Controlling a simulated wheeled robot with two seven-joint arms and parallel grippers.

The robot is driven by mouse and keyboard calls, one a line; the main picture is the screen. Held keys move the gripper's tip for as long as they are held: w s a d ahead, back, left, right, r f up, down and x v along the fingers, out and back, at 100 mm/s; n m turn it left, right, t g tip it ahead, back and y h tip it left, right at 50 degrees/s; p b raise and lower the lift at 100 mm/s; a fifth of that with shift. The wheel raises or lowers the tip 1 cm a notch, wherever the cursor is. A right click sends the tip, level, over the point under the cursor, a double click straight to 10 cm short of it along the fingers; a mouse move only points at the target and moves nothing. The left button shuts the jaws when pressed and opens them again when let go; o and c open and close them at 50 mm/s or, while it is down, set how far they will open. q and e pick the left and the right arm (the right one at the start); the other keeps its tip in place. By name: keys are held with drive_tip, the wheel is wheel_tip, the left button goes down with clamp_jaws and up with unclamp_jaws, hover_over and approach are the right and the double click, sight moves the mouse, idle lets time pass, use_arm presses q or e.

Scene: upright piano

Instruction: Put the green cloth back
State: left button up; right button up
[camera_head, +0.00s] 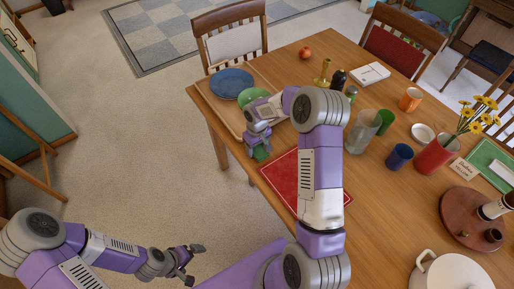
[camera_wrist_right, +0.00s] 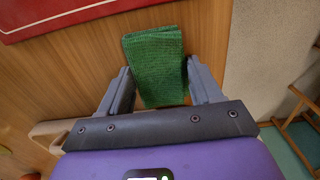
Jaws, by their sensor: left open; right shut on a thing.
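The green cloth (camera_wrist_right: 155,55) is a small, folded, textured piece between the two fingers of my right gripper (camera_wrist_right: 160,85) in the right wrist view. In the head view the cloth (camera_head: 261,154) shows below my right gripper (camera_head: 258,142), at the table's left edge, beside the red mat (camera_head: 279,179). My right gripper is shut on the cloth. I cannot tell whether the cloth touches the table. My left gripper (camera_head: 192,262) is open and empty, low over the floor, away from the table.
A wooden tray (camera_head: 212,100) with a blue plate (camera_head: 231,82) lies at the table's left corner. A glass (camera_head: 363,131), a blue cup (camera_head: 399,156) and a red vase (camera_head: 435,153) with yellow flowers stand to the right. A white pot (camera_head: 456,272) is nearer.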

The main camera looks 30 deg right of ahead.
sight(257, 148)
drive_tip(key=shift+r, duration=0.1)
drive_tip(key=shift+f, duration=0.25)
drive_tip(key=o, duration=1)
drive_tip(key=shift+r, duration=0.1)
drive_tip(key=shift+r, duration=0.1)
drive_tip(key=shift+r, duration=0.35)
wheel_tip(257, 148, up, 12)
drive_tip(key=shift+f+p, duration=0.25)
drive_tip(key=shift+p, duration=1)
